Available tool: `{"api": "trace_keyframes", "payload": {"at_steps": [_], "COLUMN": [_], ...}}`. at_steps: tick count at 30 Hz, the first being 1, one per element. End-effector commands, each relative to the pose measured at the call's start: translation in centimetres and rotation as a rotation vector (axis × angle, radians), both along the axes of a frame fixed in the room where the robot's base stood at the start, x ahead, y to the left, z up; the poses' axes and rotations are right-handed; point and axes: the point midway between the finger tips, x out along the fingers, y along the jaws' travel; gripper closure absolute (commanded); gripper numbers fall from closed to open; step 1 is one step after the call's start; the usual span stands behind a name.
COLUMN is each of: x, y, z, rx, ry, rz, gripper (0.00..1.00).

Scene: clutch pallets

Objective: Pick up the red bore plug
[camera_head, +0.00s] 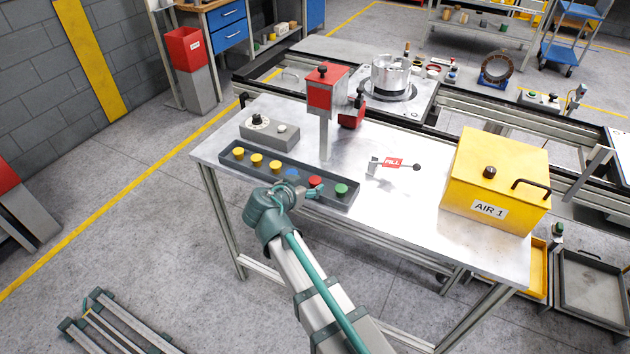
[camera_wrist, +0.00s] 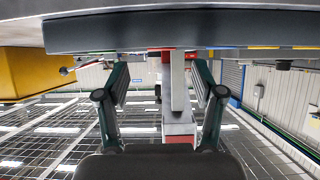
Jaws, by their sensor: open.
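The red bore plug (camera_head: 316,181) sits in a long dark tray (camera_head: 232,168) on the metal table, between a blue plug (camera_head: 292,173) and a green plug (camera_head: 341,188). Several yellow plugs (camera_head: 257,160) are in its left part. My gripper (camera_head: 288,192) is at the tray's near side, beside the blue plug and left of the red one. The arm partly hides it. In the wrist view, my gripper (camera_wrist: 160,85) has its two fingers wide apart with nothing held between them. The tray edge (camera_wrist: 180,32) crosses the top there; the red plug cannot be made out clearly.
A red box on a post (camera_head: 325,90) stands behind the tray. A grey control box (camera_head: 270,132) is at the back left. A valve with a red FILL tag (camera_head: 393,163) and a yellow AIR 1 box (camera_head: 496,180) are to the right. Bare tabletop lies between them.

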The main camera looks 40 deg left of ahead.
Motion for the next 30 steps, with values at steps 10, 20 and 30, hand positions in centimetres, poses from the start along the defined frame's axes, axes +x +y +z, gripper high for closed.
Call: {"api": "trace_keyframes", "payload": {"at_steps": [10, 20, 30], "x": [2.1, 5.4, 5.7], "y": [0.5, 1.2, 1.1], "z": [-1.1, -3.1, -3.6], "rx": [-0.002, -0.003, -0.001], "ry": [0.002, 0.002, 0.001], "rz": [0.001, 0.000, 0.000], "gripper": [0.32, 0.32, 0.41]}}
